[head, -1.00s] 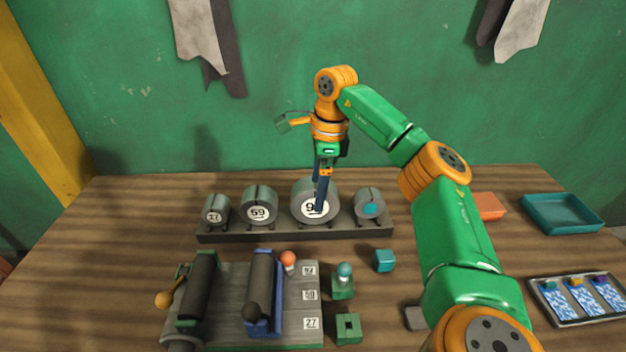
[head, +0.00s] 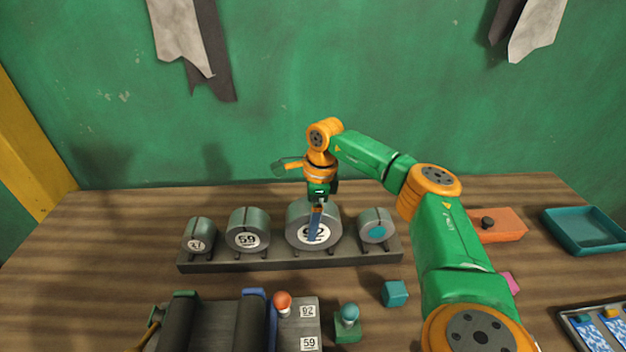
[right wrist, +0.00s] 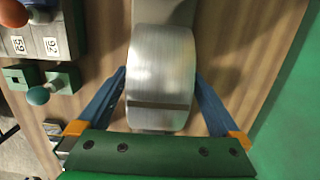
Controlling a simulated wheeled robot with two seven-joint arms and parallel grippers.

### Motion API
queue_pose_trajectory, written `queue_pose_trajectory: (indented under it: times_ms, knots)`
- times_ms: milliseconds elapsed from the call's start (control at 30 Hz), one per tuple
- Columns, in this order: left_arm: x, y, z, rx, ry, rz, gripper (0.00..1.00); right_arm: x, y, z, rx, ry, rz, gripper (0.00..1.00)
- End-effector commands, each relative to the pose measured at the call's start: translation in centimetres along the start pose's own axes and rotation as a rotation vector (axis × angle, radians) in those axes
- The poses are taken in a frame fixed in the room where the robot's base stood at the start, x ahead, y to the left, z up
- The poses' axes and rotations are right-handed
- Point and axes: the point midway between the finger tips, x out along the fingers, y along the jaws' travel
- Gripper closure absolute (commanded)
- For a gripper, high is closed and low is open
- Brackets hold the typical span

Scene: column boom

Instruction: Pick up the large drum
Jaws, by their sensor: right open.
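The large drum (head: 300,222), a grey metal cylinder with a round white label reading 92, sits on a dark rack among smaller drums. My right gripper (head: 314,228) is at the large drum from above, with a blue finger in front of its label. In the right wrist view the drum (right wrist: 160,75) lies between the two blue fingers of my right gripper (right wrist: 163,100). The fingers are spread, one on each side of it; whether either touches cannot be told. My left gripper is not in view.
The dark rack (head: 220,265) also holds drums marked 59 (head: 248,230) and a smaller one (head: 199,236) at left, and one with a teal dot (head: 376,226) at right. A teal cube (head: 395,293) and a teal-knobbed green block (head: 348,325) stand in front.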

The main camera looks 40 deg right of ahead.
Motion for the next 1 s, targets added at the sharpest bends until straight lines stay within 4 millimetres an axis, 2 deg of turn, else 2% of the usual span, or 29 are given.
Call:
queue_pose_trajectory:
  times_ms: [100, 133, 400, 500, 833, 1000]
  knots:
    - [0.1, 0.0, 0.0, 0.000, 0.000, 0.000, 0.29, 0.0, 0.0, 0.0, 0.000, 0.000, 0.000, 0.00]
    - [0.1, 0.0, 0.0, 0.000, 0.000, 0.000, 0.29, 0.0, 0.0, 0.0, 0.000, 0.000, 0.000, 0.03]
    - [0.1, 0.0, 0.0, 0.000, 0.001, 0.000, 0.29, 0.0, 0.0, 0.0, 0.000, 0.000, 0.000, 0.76]
    - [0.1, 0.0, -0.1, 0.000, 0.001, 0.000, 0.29, 0.0, 0.0, 0.0, 0.000, -0.001, 0.000, 1.00]
    - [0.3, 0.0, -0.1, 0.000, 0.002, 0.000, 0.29, -0.2, -0.1, 0.1, 0.000, -0.002, -0.002, 1.00]
    - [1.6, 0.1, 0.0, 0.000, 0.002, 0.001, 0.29, -2.2, -0.1, 0.4, -0.001, -0.006, -0.005, 1.00]
